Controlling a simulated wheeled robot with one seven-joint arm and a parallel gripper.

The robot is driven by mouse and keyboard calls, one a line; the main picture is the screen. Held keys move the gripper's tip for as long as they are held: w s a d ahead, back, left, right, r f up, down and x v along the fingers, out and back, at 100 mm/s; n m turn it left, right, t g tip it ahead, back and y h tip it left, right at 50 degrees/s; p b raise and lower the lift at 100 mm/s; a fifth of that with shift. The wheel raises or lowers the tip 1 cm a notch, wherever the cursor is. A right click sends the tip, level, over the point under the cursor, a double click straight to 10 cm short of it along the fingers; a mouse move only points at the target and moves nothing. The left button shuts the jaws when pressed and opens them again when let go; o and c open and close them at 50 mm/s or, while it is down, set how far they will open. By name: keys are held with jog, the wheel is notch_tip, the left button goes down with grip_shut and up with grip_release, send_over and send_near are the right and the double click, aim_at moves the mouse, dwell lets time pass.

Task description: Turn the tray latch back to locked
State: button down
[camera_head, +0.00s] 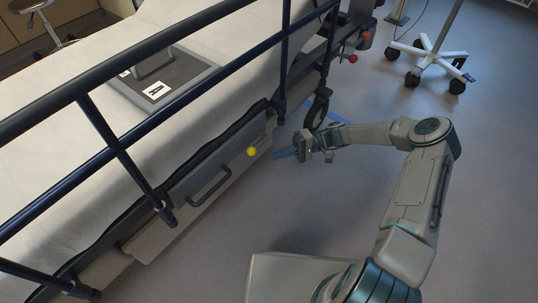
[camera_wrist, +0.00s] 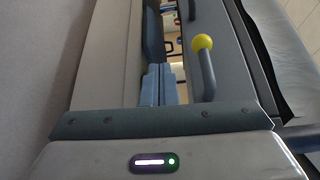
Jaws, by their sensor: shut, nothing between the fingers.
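The tray latch is a dark grey lever (camera_wrist: 208,76) with a round yellow knob (camera_wrist: 202,42) in the wrist view. The knob also shows in the head view (camera_head: 252,152), at the far end of the grey tray front (camera_head: 222,160) on the stretcher's side. In the wrist view the lever runs nearly along the picture's vertical, knob uppermost. My gripper (camera_head: 280,154) is just right of the knob in the head view. Its blue fingers (camera_wrist: 161,70) are together and empty, left of the lever and apart from it in the wrist view. The latch's pivot is not clear.
A grey U-shaped handle (camera_head: 208,187) sits on the tray front, nearer than the knob. Dark blue side rails (camera_head: 120,152) stand above it. A grey pad marked A (camera_head: 160,88) lies on the mattress. A wheeled stand (camera_head: 432,53) is far right; floor beside the stretcher is clear.

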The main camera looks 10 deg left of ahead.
jog(key=v, duration=0.6)
jog(key=shift+d+p, duration=0.3)
jog(key=shift+p, duration=0.15)
jog(key=shift+w+f, duration=0.1)
jog(key=shift+w, duration=0.05)
jog(key=s+d+r+t+h+p, duration=0.1)
jog(key=s+r+h+p, duration=0.4)
jog(key=r, duration=0.6)
jog(key=s+d+r+m+t+h+p, duration=0.1)
jog(key=d+r+h+p, duration=0.15)
jog(key=r+p, duration=0.65)
jog(key=s+d+r+t+h+p, duration=0.1)
jog(key=s+r+h+p, duration=0.3)
jog(key=r, duration=1)
jog(key=s+d+r+m+t+h+p, duration=0.1)
jog(key=s+r+p, duration=0.3)
jog(key=r, duration=0.5)
jog(key=s+d+r+m+t+h+p, duration=0.1)
jog(key=s+d+r+t+p, duration=0.2)
jog(key=r, duration=0.6)
jog(key=s+d+r+m+t+h+p, duration=0.1)
jog(key=s+d+r+t+h+p, duration=0.1)
jog(key=s+r+p, duration=0.5)
notch_tip(320, 180, up, 2)
jog(key=shift+s+d+r+m+t, duration=0.1)
jog(key=shift+s+d+m+t, duration=0.3)
jog(key=shift+t, duration=0.6)
jog(key=shift+w+d, duration=0.1)
jog(key=shift+w, duration=0.05)
